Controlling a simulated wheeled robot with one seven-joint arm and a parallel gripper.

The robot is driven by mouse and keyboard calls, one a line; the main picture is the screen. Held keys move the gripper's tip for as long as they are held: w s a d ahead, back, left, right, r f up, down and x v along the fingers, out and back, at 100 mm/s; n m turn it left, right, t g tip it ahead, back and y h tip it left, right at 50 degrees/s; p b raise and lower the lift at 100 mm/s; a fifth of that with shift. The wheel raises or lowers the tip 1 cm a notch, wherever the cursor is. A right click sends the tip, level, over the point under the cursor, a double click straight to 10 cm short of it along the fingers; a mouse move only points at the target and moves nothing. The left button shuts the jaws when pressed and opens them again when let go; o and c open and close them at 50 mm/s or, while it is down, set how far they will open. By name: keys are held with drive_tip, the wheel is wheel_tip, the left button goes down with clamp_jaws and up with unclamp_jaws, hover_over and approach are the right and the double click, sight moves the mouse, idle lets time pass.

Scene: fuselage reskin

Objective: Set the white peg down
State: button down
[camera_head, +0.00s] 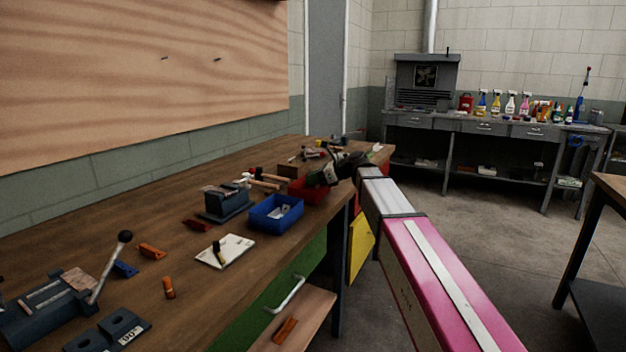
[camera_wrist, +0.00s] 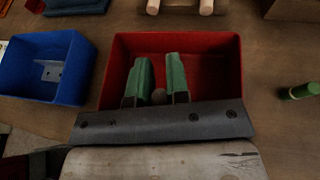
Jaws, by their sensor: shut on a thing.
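In the wrist view, the two green fingers of my gripper (camera_wrist: 159,72) are over the red bin (camera_wrist: 215,45). A small round grey-brown end (camera_wrist: 158,97) shows between the fingers near their base. It may be the white peg, but its colour is dull and most of it is hidden. The fingers are a little apart, with this thing between them. In the head view, my gripper (camera_head: 330,172) is a dark shape at the red bin (camera_head: 297,191). The peg cannot be made out there.
A blue bin (camera_wrist: 75,75) with a light metal piece stands left of the red bin. A green cylinder (camera_wrist: 300,91) lies to the right. Hammers (camera_head: 262,180) and a grey vise-like block (camera_head: 226,205) stand nearby. The bench (camera_head: 175,275) has bare wood between its parts.

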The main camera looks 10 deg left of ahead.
drive_tip(key=shift+f, duration=0.6)
drive_tip(key=c, duration=1.1)
unclamp_jaws()
drive_tip(key=shift+r, duration=0.4)
drive_tip(key=v, duration=1.2)
drive_tip(key=s+d+f+n+h, duration=0.2)
drive_tip(key=s+d+f, duration=0.1)
drive_tip(key=f, duration=0.5)
drive_tip(key=s+d+f+n+h, duration=0.2)
drive_tip(key=d+f+n, duration=0.1)
drive_tip(key=f, duration=0.5)
drive_tip(key=s+d+f+n+h, duration=0.2)
drive_tip(key=s+d+f, duration=0.15)
drive_tip(key=f, duration=0.45)
drive_tip(key=s+d+f+n+g+h, duration=0.1)
drive_tip(key=s+d+f+n+h, duration=0.6)
drive_tip(key=s+d+f+n, duration=0.5)
wheel_tip(320, 180, down, 4)
drive_tip(key=shift+s+d+f, duration=0.2)
drive_tip(key=shift+s+d, duration=0.5)
drive_tip(key=shift+s, duration=0.3)
